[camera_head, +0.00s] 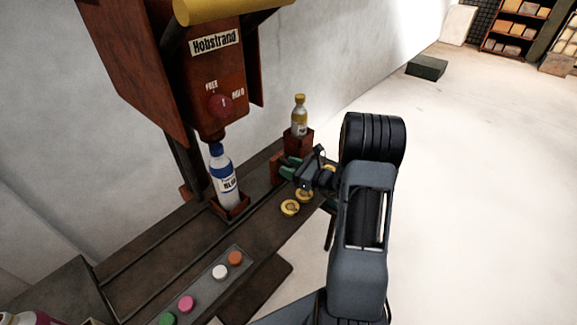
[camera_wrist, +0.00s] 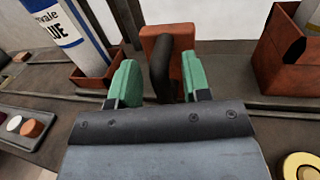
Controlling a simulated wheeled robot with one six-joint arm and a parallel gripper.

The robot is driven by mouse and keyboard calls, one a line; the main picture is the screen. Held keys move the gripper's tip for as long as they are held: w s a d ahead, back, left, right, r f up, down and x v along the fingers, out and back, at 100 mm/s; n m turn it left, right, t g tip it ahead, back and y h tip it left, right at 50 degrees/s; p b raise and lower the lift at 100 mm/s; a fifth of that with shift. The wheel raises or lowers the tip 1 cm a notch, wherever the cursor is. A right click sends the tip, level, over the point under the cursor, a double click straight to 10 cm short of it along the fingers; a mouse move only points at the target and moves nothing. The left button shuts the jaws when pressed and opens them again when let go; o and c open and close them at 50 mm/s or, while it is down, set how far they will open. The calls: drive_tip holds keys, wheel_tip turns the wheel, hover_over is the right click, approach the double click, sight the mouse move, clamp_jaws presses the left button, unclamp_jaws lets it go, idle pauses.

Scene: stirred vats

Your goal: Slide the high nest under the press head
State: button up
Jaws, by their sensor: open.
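The press head (camera_head: 210,135) hangs below the rust-brown machine, just above a bottle with a blue cap and label (camera_head: 223,178). That bottle stands in a low brown nest (camera_head: 233,207), also at left in the wrist view (camera_wrist: 92,78). The taller brown nest (camera_head: 301,141), holding a yellow-capped bottle (camera_head: 299,117), stands to the right, apart from the head; its box shows at right in the wrist view (camera_wrist: 280,62). My gripper (camera_wrist: 158,72) is open, its green fingers either side of a dark curved handle (camera_wrist: 160,72) on a brown block (camera_wrist: 168,38). Contact is unclear.
Yellow rings (camera_head: 290,208) lie on the bench near my gripper. A tray (camera_head: 207,285) of coloured caps lies at the front. Open floor (camera_head: 470,180) is to the right.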

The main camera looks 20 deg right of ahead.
drive_tip(key=shift+w+a, duration=0.2)
drive_tip(key=shift+w, duration=0.05)
clamp_jaws()
idle(0.3)
